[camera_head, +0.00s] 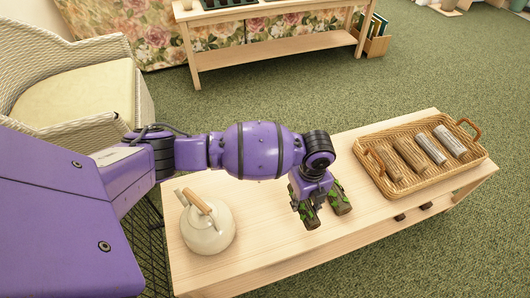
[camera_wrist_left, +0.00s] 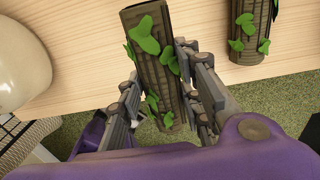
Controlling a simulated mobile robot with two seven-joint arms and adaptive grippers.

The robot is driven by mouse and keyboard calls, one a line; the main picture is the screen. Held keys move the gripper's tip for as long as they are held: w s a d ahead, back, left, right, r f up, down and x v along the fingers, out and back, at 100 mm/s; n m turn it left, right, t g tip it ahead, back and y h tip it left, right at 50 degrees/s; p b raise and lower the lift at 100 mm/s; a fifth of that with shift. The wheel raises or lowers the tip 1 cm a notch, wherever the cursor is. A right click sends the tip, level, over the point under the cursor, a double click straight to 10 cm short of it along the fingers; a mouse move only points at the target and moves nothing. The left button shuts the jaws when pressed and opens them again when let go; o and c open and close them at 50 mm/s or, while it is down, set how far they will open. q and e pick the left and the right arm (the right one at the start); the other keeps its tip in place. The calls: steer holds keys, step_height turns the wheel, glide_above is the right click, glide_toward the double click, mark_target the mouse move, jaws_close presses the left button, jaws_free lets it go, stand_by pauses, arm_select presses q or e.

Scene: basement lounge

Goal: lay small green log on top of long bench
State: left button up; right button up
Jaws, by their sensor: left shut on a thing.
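My left gripper (camera_head: 308,204) is shut on a green log (camera_wrist_left: 153,65), brown bark with bright green leaves. The log also shows under the fingers in the head view (camera_head: 307,218). Its fingers (camera_wrist_left: 165,98) press on both sides of it. I cannot tell whether it is touching the near light-wood table (camera_head: 270,255). A second leafy green log (camera_head: 339,200) lies on that table just right of the gripper; it is partly in the wrist view (camera_wrist_left: 250,28). A long light-wood bench (camera_head: 270,49) with a lower shelf stands at the back. My right gripper is not in view.
A cream kettle (camera_head: 207,228) stands left of the gripper on the near table. A wicker tray (camera_head: 374,168) with several brown and grey logs is at its right end. A wicker chair (camera_head: 80,95) is at the left. Dark trays (camera_head: 226,3) occupy part of the back bench.

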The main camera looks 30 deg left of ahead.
mark_target(291, 210)
arm_select(q)
steer(key=a+f, duration=0.1)
steer(key=f, duration=0.1)
steer(key=w+a+f+b, duration=0.1)
steer(key=f, duration=0.1)
steer(key=shift+a, duration=0.35)
steer(key=shift+a+f, duration=0.3)
steer(key=f, duration=0.1)
steer(key=f+b, duration=0.1)
steer(key=f, duration=0.1)
steer(key=shift+w+a+f+b, duration=0.1)
steer(key=shift+a+f+b, duration=0.15)
steer(key=shift+b, duration=0.15)
steer(key=shift+f, duration=0.15)
steer(key=o, duration=1.2)
steer(key=shift+w, duration=0.1)
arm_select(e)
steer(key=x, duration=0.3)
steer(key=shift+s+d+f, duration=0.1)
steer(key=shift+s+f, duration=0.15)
